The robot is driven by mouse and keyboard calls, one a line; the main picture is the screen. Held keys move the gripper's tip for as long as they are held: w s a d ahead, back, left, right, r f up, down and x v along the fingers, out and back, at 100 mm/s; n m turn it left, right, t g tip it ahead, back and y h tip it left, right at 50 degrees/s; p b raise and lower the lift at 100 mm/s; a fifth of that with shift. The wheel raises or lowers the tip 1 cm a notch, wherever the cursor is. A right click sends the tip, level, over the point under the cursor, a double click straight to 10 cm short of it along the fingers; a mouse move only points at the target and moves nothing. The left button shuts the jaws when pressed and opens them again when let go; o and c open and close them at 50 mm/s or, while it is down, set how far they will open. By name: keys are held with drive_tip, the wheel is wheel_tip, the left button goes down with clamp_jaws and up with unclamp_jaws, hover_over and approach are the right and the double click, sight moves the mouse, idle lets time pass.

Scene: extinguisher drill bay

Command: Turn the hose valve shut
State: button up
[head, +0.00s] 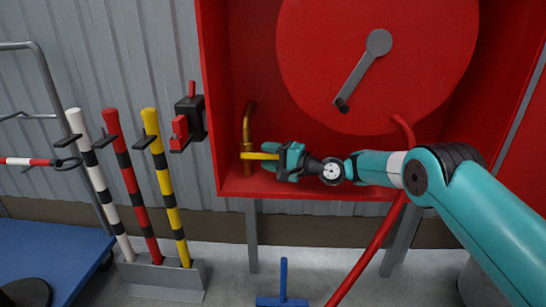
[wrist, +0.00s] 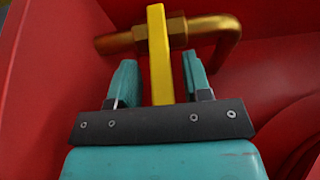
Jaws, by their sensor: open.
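The hose valve is a brass pipe (head: 249,122) with a yellow lever handle (head: 259,156), inside the left part of the red cabinet. In the head view the lever points sideways to the right, across the upright pipe. My gripper (head: 292,155) is at the lever's free end. In the wrist view the yellow lever (wrist: 160,55) stands between the two teal fingers of my gripper (wrist: 161,82), with a gap on each side. The fingers are open and not closed on it. The brass pipe and its hex fitting (wrist: 166,36) lie beyond the fingertips.
The red cabinet (head: 222,120) surrounds the valve, and its left wall is close by. A large red hose reel (head: 330,50) with a grey crank (head: 363,70) sits above right. A red hose (head: 375,240) hangs below. Striped posts (head: 163,185) and a switch box (head: 190,118) are left.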

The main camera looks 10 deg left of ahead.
drive_tip(key=p+v, duration=0.2)
drive_tip(key=v, duration=1.5)
drive_tip(key=shift+d+p, duration=0.25)
drive_tip(key=shift+p, duration=0.05)
drive_tip(key=shift+r, duration=0.1)
drive_tip(key=s+a+r+n+g+h, duration=0.25)
drive_tip(key=s+r+n, duration=0.2)
drive_tip(key=s, duration=0.25)
drive_tip(key=s+a+r+n+g+h, duration=0.1)
drive_tip(key=s+r+n+g+h, duration=0.15)
drive_tip(key=s+r, duration=0.4)
drive_tip(key=s+d+r+n+g+h, duration=0.15)
drive_tip(key=s+d+h, duration=0.3)
drive_tip(key=s, duration=0.85)
drive_tip(key=s+d+n+h, duration=0.35)
drive_tip(key=s+d, duration=0.25)
drive_tip(key=s, duration=0.6)
wheel_tip(320, 180, up, 26)
drive_tip(key=m+p, duration=0.1)
drive_tip(key=p, duration=2.5)
drive_tip(key=shift+w, duration=0.25)
